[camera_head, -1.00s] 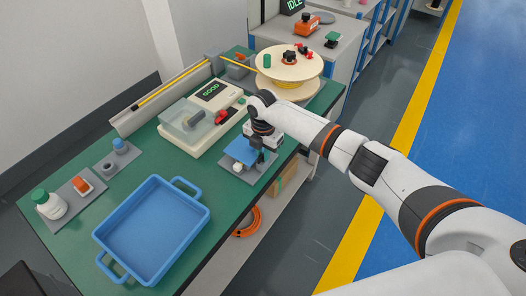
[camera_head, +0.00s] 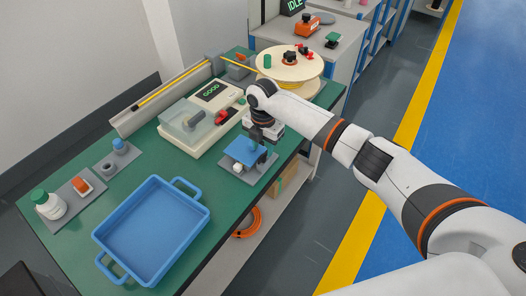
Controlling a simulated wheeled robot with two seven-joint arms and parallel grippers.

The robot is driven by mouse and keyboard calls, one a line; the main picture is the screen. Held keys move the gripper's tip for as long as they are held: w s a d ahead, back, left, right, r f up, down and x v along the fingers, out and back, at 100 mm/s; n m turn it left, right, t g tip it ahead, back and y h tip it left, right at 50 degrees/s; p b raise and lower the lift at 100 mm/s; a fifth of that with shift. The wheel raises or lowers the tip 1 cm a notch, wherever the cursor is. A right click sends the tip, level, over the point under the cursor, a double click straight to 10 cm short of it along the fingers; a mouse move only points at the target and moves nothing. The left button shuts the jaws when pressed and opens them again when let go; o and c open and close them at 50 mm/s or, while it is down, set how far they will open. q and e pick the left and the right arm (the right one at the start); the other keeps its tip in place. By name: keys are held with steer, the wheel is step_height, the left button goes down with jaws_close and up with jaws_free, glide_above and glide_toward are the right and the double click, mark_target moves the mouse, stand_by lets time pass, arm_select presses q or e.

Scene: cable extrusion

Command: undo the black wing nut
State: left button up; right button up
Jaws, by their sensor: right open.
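A black wing-shaped knob (camera_head: 290,58) sits at the centre of the cream cable spool (camera_head: 268,66) at the back of the bench; it looks like the black wing nut, but it is small. My right gripper (camera_head: 263,143) points down, open, over the blue plate fixture (camera_head: 240,151) near the bench's right edge, well in front of the spool. Its fingers are dark and small, and I cannot tell whether they touch the fixture. My left gripper is not in view.
A blue tray (camera_head: 150,232) stands at the front of the green bench (camera_head: 222,200). A white bottle with a green cap (camera_head: 48,205) and small fixtures line the left side.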

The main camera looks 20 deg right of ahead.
mark_target(263, 155)
step_height(263, 155, up, 9)
steer(key=b, duration=0.1)
steer(key=shift+f, duration=0.1)
stand_by(0.4)
